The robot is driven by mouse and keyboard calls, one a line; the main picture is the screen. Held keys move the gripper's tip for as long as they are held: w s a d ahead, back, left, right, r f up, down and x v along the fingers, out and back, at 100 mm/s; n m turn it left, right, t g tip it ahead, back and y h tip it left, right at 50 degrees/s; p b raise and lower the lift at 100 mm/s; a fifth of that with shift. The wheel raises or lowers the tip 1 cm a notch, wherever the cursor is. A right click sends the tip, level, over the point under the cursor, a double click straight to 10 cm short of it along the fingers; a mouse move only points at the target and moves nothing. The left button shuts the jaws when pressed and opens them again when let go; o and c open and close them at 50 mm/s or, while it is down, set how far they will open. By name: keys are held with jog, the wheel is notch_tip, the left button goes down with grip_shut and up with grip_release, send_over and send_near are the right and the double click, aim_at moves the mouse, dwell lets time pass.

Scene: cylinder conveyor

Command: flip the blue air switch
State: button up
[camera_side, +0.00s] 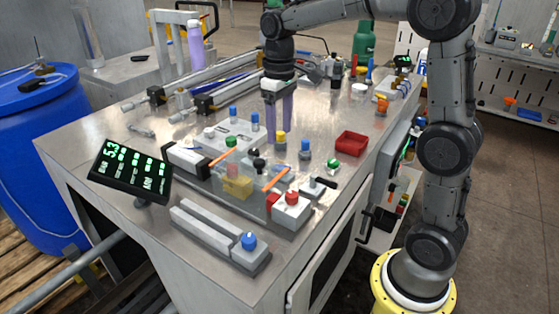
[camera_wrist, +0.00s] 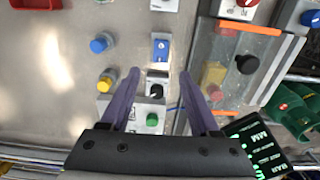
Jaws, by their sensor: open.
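In the wrist view a small blue switch (camera_wrist: 160,49) sits on a pale plate, just beyond my fingertips and near the middle of the picture. In the side view a blue patch (camera_side: 283,171) beside the clear panel may be the same switch; it is partly hidden. My gripper (camera_side: 278,126) points straight down over the table, its two purple fingers apart and nothing between them. In the wrist view my gripper (camera_wrist: 159,74) spans a black knob (camera_wrist: 156,89), with a green button (camera_wrist: 152,120) nearer the palm. The fingers look above these parts, not touching the switch.
A clear panel with orange edges (camera_side: 275,180) stands beside the switches. A red tray (camera_side: 351,143), a yellow-topped cylinder (camera_side: 280,138) and a blue-topped cylinder (camera_side: 305,148) are close by. A grey bar with a blue knob (camera_side: 249,240) lies at the front. A black display (camera_side: 130,170) stands left.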

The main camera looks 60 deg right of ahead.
notch_tip(320, 180, down, 10)
jog(key=shift+r, duration=0.25)
grip_shut()
dwell(0.3)
